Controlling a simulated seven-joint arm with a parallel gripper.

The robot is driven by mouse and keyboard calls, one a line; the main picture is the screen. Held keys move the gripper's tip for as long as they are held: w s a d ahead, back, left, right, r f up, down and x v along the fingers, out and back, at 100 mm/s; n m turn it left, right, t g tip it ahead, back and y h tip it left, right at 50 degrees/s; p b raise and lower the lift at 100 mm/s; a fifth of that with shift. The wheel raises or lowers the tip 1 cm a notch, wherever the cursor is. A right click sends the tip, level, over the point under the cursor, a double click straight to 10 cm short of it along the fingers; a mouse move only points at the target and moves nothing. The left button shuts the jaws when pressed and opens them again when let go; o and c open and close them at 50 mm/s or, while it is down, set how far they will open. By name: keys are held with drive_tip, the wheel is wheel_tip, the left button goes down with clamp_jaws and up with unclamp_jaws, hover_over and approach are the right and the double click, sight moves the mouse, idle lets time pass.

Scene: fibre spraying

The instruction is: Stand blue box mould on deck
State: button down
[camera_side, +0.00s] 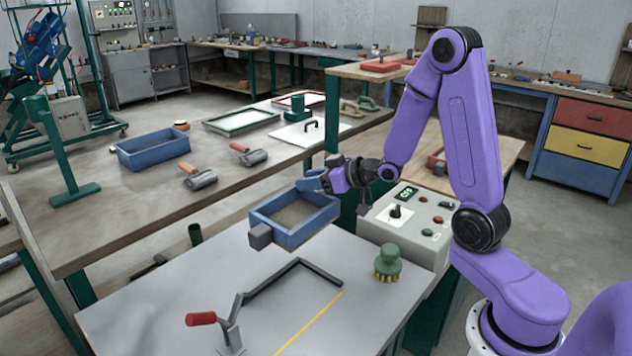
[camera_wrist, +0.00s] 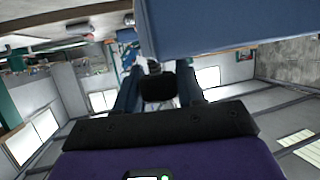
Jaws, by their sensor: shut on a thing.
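The blue box mould (camera_side: 300,232) is a shallow open-topped rectangular box with a dark block on its near left corner. It appears roughly level, opening up, in the air near the far edge of the grey deck (camera_side: 190,300). My gripper (camera_side: 312,186) is shut on its far wall in the side view. In the wrist view the mould's blue wall (camera_wrist: 225,28) fills the top right, and my gripper (camera_wrist: 157,75) shows below it; the contact is partly hidden. A dark angled stop (camera_side: 290,268) and a red-handled clamp (camera_side: 205,319) are on the deck.
A green brush (camera_side: 388,263) stands at the deck's right, near the grey control box (camera_side: 412,222). A yellow line (camera_side: 310,323) marks the deck's front. The rear bench holds another blue box (camera_side: 150,152) and rollers (camera_side: 199,178).

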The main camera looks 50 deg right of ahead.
drive_tip(key=shift+w+a, duration=0.25)
drive_tip(key=shift+w, duration=0.05)
drive_tip(key=shift+a, duration=0.2)
drive_tip(key=shift+a, duration=0.15)
drive_tip(key=shift+s+a, duration=0.7)
drive_tip(key=shift+s, duration=0.1)
drive_tip(key=shift+s+a, duration=0.25)
drive_tip(key=shift+s, duration=0.25)
drive_tip(key=shift+s+a, duration=0.25)
drive_tip(key=shift+s, duration=0.25)
drive_tip(key=shift+s+a+f, duration=0.1)
drive_tip(key=shift+s+a, duration=0.2)
drive_tip(key=shift+s, duration=0.7)
drive_tip(key=shift+s+a+f, duration=0.1)
drive_tip(key=shift+s+a, duration=0.15)
drive_tip(key=shift+s, duration=0.7)
drive_tip(key=shift+f, duration=5.3)
drive_tip(key=shift+a+f, duration=0.1)
drive_tip(key=shift+a, duration=1.75)
drive_tip(key=shift+f, duration=0.8)
